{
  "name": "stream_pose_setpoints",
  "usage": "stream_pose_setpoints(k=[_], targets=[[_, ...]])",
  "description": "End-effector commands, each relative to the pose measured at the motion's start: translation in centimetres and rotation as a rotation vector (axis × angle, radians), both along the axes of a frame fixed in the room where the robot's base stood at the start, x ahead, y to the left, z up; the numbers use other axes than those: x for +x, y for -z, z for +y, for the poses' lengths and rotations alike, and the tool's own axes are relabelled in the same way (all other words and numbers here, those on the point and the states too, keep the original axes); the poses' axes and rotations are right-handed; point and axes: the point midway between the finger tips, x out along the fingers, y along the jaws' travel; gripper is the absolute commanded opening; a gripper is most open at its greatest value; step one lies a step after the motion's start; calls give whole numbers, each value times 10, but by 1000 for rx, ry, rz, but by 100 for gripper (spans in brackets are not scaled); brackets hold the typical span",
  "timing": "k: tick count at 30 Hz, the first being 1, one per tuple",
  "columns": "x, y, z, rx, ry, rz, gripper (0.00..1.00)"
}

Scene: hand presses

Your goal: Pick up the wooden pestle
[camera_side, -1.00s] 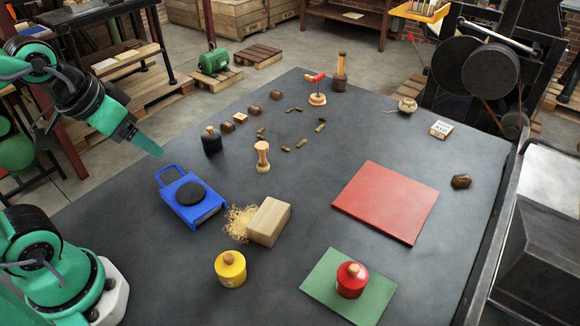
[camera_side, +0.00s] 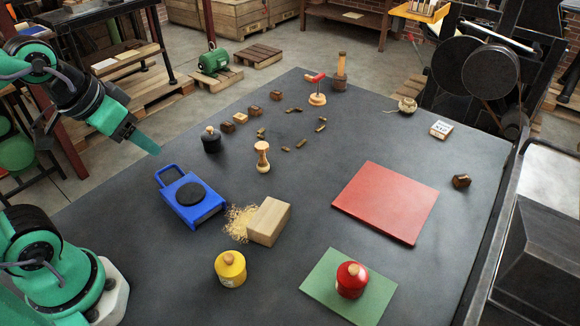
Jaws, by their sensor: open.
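A turned, light-brown wooden piece (camera_side: 262,157) with a knobbed top and narrow waist stands upright near the middle of the dark table. It looks like the wooden pestle. A taller brown wooden piece (camera_side: 340,72) with a lighter upper part stands at the far edge. My gripper (camera_side: 147,144) is at the left, raised above the table's left side, with its green finger pointing down and right. It is open and empty, well to the left of the pestle and apart from it. The two fingers overlap in this view, so the gap is hidden.
A black knobbed jar (camera_side: 211,140) stands between my gripper and the pestle. A blue device (camera_side: 205,214) with a black disc lies below them. A wood block (camera_side: 269,222), yellow pot (camera_side: 230,268), red board (camera_side: 386,203) and red pot (camera_side: 351,280) are nearer. Several small brown pieces lie behind.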

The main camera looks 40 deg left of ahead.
Motion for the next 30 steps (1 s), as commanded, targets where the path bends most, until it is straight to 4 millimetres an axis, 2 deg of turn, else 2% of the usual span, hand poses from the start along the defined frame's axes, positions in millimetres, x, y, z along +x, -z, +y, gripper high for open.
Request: stream_pose_setpoints(k=[7,13,22,30], targets=[[3,-2,0,3,6,6,59],[19,-6,-1,16,34,36,59],[65,-12,-3,49,115,114,59],[113,-7,-5,76,195,187,59]])
